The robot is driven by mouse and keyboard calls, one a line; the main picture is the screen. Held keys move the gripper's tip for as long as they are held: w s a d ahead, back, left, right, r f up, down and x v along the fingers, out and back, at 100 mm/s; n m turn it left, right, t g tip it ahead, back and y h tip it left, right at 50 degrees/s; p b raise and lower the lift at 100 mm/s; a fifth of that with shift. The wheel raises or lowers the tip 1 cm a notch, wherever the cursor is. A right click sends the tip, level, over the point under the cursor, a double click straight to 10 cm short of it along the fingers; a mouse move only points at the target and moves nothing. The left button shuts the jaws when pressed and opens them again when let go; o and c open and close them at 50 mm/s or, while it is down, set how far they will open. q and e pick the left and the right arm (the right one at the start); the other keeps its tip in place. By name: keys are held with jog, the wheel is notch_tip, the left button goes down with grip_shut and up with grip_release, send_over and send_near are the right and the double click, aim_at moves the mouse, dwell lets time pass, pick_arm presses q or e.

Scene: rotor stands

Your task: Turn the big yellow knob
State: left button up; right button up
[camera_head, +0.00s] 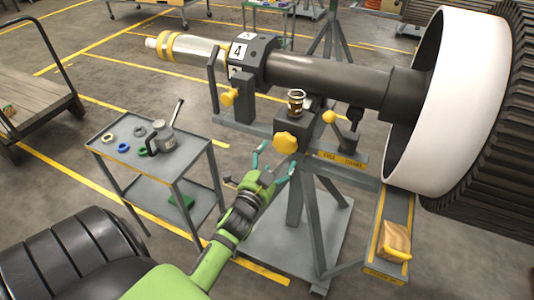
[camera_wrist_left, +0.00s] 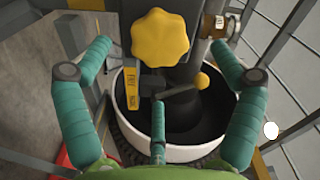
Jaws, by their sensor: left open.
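The big yellow knob (camera_head: 285,141) is lobed and sits on the front of a dark block on the rotor stand. It fills the upper middle of the left wrist view (camera_wrist_left: 160,38). My left gripper (camera_head: 277,163) is open, its teal fingers spread just in front of and below the knob in the head view. In the left wrist view the fingers (camera_wrist_left: 161,62) stand to the left, right and below the knob, with visible gaps around it. Nothing is held. My right gripper is not in view.
A small yellow ball handle (camera_head: 329,116) and a brass-coloured fitting (camera_head: 296,103) are close to the knob. Another yellow knob (camera_head: 228,97) is further left. The rotor shaft (camera_head: 320,76) runs above. A grey cart (camera_head: 122,160) with rings and a tool stands left.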

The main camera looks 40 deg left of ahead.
pick_arm(q)
jog(key=v, duration=0.5)
jog(key=shift+s, duration=0.1)
dwell(0.3)
jog(key=s+d+f+n+g+h, duration=0.1)
jog(key=s+d+f+g, duration=0.15)
jog(key=f, duration=0.75)
jog(key=s+d+f+n+g+h, duration=0.1)
jog(key=s+d+f+g, duration=0.15)
jog(key=f, duration=0.75)
jog(key=s+d+f+n+g+h, duration=0.1)
jog(key=s+d+f+g+h, duration=0.15)
jog(key=f, duration=0.75)
jog(key=s+d+f+n+g, duration=0.1)
jog(key=s+f+g, duration=0.2)
jog(key=s, duration=0.7)
jog(key=s+d+f+n+g, duration=0.1)
jog(key=s+f+g, duration=0.2)
jog(key=s+f, duration=0.5)
jog(key=s+d+f+n+g, duration=0.1)
jog(key=s+f+g, duration=0.2)
jog(key=s+f, duration=0.3)
jog(key=s, duration=0.5)
jog(key=shift+s, duration=0.4)
